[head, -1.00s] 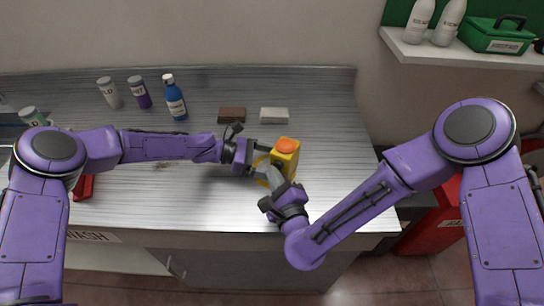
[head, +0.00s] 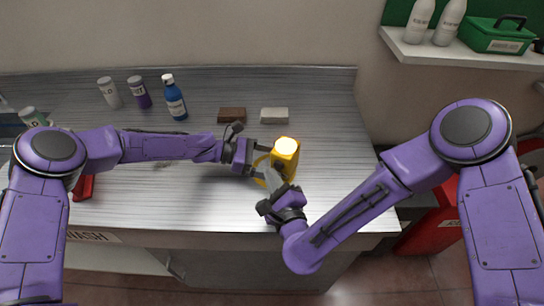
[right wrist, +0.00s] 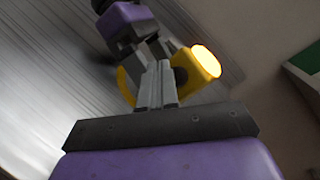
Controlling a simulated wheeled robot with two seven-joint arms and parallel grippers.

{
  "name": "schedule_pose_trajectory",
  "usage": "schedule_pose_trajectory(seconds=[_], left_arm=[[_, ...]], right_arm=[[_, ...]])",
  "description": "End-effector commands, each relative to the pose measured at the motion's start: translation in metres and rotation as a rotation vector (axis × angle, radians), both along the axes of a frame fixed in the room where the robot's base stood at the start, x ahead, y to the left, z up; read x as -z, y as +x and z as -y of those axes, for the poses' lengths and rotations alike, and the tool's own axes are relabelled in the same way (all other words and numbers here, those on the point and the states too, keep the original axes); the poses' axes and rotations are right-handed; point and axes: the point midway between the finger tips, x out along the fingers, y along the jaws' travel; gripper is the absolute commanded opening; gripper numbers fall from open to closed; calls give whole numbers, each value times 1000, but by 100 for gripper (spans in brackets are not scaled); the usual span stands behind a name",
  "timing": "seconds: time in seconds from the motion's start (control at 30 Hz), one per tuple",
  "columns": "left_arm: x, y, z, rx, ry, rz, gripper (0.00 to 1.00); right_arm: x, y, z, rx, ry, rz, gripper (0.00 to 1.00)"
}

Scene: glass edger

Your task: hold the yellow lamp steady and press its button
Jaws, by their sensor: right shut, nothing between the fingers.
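The yellow lamp (head: 285,164) stands upright near the front right of the metal counter. Its round top glows bright yellow-white, and it also glows in the right wrist view (right wrist: 205,61). A yellow loop sits on its left side. My left gripper (head: 262,158) is at the lamp's left side, by the loop; its fingers are partly hidden, so its grip is unclear. My right gripper (head: 271,177) is shut and empty, its tips against or very close to the lamp's near side. A dark round spot, perhaps the button (right wrist: 181,76), shows beside the tips in the right wrist view.
A brown block (head: 232,115) and a pale block (head: 274,115) lie behind the lamp. A blue bottle (head: 175,98) and other small bottles stand at the back left. The counter right of the lamp is clear. A shelf (head: 460,52) hangs at the upper right.

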Motion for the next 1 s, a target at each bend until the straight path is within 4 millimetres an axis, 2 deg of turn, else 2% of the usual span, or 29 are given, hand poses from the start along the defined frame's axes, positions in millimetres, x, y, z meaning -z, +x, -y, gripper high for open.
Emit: schedule_pose_trajectory(seconds=[0.4, 0.7, 0.73, 0.77, 1.0], left_arm=[[1, -1, 0, 0, 2, -2, 72], [1, -1, 0, 0, 2, -2, 72], [1, -1, 0, 0, 2, -2, 96], [1, -1, 0, 0, 2, -2, 100], [0, 0, -1, 0, 1, -1, 100]], right_arm=[[1, -44, -23, -6, -1, -2, 0], [0, -49, -25, -3, -1, -1, 0], [0, -49, -25, -3, -1, -1, 0], [0, -49, -25, -3, -1, -1, 0], [0, -49, -25, -2, -1, -1, 0]])
